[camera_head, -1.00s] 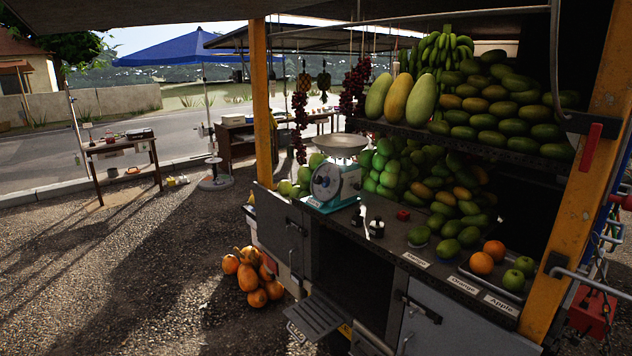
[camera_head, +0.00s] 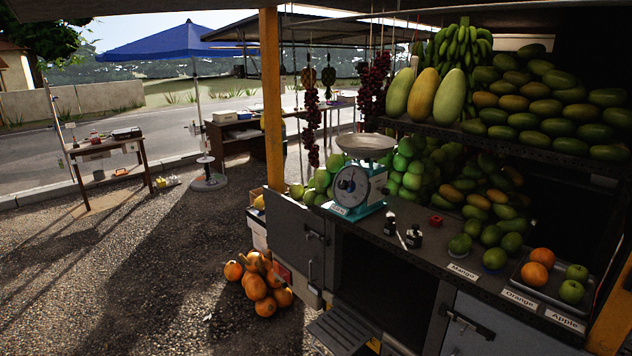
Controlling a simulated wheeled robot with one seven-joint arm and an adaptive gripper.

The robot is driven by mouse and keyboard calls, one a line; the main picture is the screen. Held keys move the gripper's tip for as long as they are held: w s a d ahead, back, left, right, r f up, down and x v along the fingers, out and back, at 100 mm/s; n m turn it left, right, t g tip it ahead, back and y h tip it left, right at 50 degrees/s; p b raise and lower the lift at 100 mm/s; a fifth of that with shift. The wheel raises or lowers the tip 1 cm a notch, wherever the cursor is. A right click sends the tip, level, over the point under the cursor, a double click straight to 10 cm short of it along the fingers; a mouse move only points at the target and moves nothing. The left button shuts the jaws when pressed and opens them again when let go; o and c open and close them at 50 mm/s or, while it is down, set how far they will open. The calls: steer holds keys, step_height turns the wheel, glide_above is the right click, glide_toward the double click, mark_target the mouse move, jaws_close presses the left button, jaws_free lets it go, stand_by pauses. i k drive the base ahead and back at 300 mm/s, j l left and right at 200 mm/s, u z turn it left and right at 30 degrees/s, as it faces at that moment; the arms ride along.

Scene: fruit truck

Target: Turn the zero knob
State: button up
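A kitchen scale (camera_head: 360,188) with a teal base, a round white dial and a shallow metal pan (camera_head: 365,144) on top stands upright on the left end of the truck's counter. Its dial faces toward the front left. A zero knob cannot be made out at this distance. My gripper is not in view.
The counter (camera_head: 400,228) also holds small dark bottles (camera_head: 413,236), a red item (camera_head: 436,220), loose mangoes and a tray (camera_head: 528,281) of oranges and green apples. Orange fruits (camera_head: 262,285) lie on the gravel. A yellow post (camera_head: 272,100) stands left of the scale. Gravel at left is open.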

mark_target(342, 184)
steer(key=i+j, duration=0.2)
steer(key=j, duration=0.2)
steer(key=i+j, duration=0.15)
steer(key=j, duration=0.2)
steer(key=i+j, duration=0.2)
steer(key=j, duration=0.2)
steer(key=i+j, duration=0.15)
steer(key=j, duration=0.2)
steer(key=i+j, duration=0.2)
steer(key=j, duration=0.2)
steer(key=i+j, duration=0.15)
steer(key=j, duration=0.2)
steer(key=i+j, duration=0.2)
steer(key=j, duration=0.2)
steer(key=i+j+z, duration=0.15)
steer(key=j+z, duration=0.2)
steer(key=i+j+z, duration=0.1)
steer(key=j+z, duration=0.25)
steer(key=j, duration=0.25)
steer(key=j+z, duration=0.35)
steer(key=j, duration=0.2)
steer(key=z, duration=0.55)
steer(key=i, duration=0.05)
